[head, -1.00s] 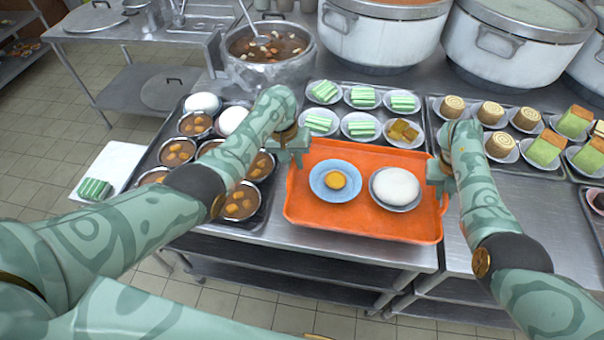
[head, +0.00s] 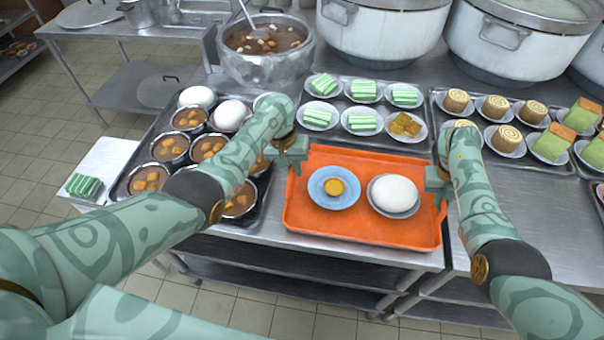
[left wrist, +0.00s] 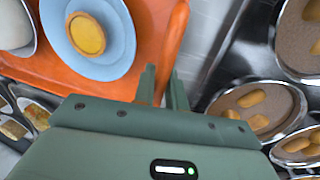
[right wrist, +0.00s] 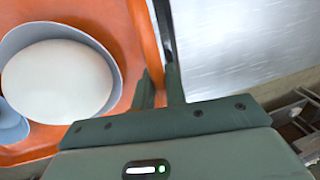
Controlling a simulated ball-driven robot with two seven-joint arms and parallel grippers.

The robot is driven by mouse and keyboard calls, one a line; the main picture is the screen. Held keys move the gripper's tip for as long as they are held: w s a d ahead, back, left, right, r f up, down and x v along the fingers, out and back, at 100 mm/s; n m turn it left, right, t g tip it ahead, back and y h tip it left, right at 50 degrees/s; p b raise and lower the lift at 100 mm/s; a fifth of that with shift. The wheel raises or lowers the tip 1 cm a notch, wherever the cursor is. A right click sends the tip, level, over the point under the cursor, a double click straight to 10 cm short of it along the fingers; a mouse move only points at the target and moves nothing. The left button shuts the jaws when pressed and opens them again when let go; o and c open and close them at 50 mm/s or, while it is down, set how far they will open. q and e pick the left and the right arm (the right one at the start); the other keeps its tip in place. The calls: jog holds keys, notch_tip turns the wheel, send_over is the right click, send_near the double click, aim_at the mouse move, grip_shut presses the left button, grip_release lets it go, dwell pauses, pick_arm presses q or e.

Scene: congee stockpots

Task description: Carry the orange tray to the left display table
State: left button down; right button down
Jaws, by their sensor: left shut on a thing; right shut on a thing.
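The orange tray (head: 345,227) is over the front of the steel counter and carries a blue saucer (head: 322,199) with a yellow-orange round item and a grey bowl with a white dome (head: 395,193). My left gripper (head: 291,165) is shut on the tray's left rim; the left wrist view shows its fingers (left wrist: 163,88) around the rim. My right gripper (head: 440,195) is shut on the right rim; the right wrist view shows its fingers (right wrist: 160,88) there. Whether the tray touches the counter I cannot tell.
A dark tray of brown bowls (head: 169,148) lies close left of the orange tray. Plates of green-striped cakes (head: 362,122) lie behind it, rolls (head: 506,138) to the right. A soup pot (head: 264,55) and large stockpots (head: 378,35) stand at the back. Tiled floor (head: 40,130) is open at left.

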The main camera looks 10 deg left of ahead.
pick_arm(q)
jog(key=c, duration=1.7)
grip_release()
jog(key=shift+f, duration=0.3)
jog(key=shift+c, duration=0.2)
pick_arm(e)
jog(key=c, duration=1.7)
grip_release()
jog(key=shift+f, duration=0.35)
jog(key=shift+c, duration=0.2)
pick_arm(q)
jog(key=o, duration=0.3)
jog(key=shift+r, duration=0.1)
pick_arm(e)
jog(key=o, duration=0.3)
jog(key=shift+r, duration=0.1)
jog(key=shift+s, duration=0.1)
jog(key=shift+r, duration=0.15)
pick_arm(q)
notch_tip(320, 180, up, 12)
jog(key=a, duration=0.2)
jog(key=shift+a, duration=0.15)
pick_arm(e)
notch_tip(320, 180, up, 12)
jog(key=a, duration=0.2)
jog(key=shift+a+f, duration=0.15)
jog(key=shift+f, duration=0.1)
